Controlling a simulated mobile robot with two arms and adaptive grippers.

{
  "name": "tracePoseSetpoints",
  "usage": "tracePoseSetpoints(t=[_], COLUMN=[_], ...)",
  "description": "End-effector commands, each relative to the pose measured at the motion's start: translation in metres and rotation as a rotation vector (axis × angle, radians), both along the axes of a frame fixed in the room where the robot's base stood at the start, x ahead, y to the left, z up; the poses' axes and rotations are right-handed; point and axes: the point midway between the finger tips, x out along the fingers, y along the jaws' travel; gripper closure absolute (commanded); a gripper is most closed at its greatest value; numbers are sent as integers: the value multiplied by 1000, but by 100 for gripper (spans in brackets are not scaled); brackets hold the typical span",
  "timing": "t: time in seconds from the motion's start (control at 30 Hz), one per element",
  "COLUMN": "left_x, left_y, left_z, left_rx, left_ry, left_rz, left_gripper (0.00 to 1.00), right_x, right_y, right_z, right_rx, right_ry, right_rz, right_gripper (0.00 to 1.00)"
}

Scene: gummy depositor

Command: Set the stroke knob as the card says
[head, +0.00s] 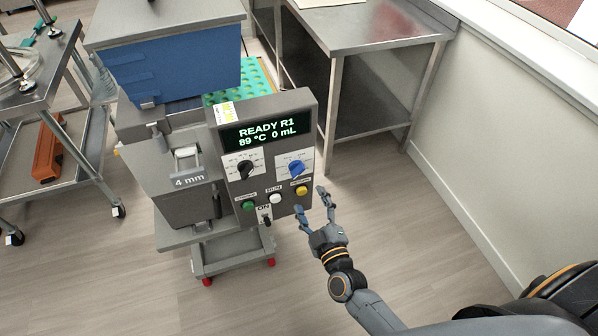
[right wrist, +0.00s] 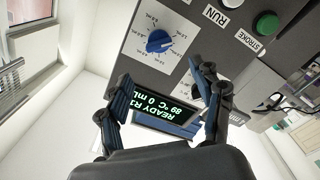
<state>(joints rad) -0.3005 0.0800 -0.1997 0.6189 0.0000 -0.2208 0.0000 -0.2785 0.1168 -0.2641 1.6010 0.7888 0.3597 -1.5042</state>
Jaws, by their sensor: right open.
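The control panel (head: 260,185) carries a blue knob (head: 296,168) on a white dial at right and a black knob (head: 246,169) on a white dial at left. The blue knob also shows in the right wrist view (right wrist: 160,41), where its dial has mL marks. The panel's display (head: 266,133) reads "READY R1, 89 °C, 0 mL". A small yellow-and-white card (head: 224,112) is at the panel's upper left; its writing is too small to read. My right gripper (head: 312,203) is open and empty, below and right of the blue knob, apart from it.
Green (head: 249,206), white (head: 275,198) and yellow (head: 301,190) buttons sit below the knobs, with a black toggle (head: 267,219) beneath. A plate marked "4 mm" (head: 189,181) is at left. A steel table (head: 365,30) stands behind; the floor at right is clear.

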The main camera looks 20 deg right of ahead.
Motion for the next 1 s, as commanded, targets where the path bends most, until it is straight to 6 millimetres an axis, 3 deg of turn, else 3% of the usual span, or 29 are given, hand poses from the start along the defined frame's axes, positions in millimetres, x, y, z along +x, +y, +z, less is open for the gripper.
tracePoseSetpoints(t=[0.2,0.43,0.6,0.87,0.9,1.0], left_x=[1,1,1,1,1,2], left_y=[0,0,-1,-1,-1,-1], left_z=[3,3,2,2,2,2], left_rx=[0,0,0,-1,-1,-1], left_ry=[-2,-2,-2,-3,-3,-3], left_rz=[0,-1,-1,-1,-1,0], left_gripper=[34,34,34,34,34,34], right_x=[50,85,96,97,97,97], right_y=[2,3,3,4,4,3], right_z=[2,1,1,1,1,1], right_rx=[0,0,0,0,0,0], right_ry=[-4,-1,-1,-1,-1,-1], right_rz=[1,1,1,1,1,1], right_gripper=[34,34,34,34,36,56])
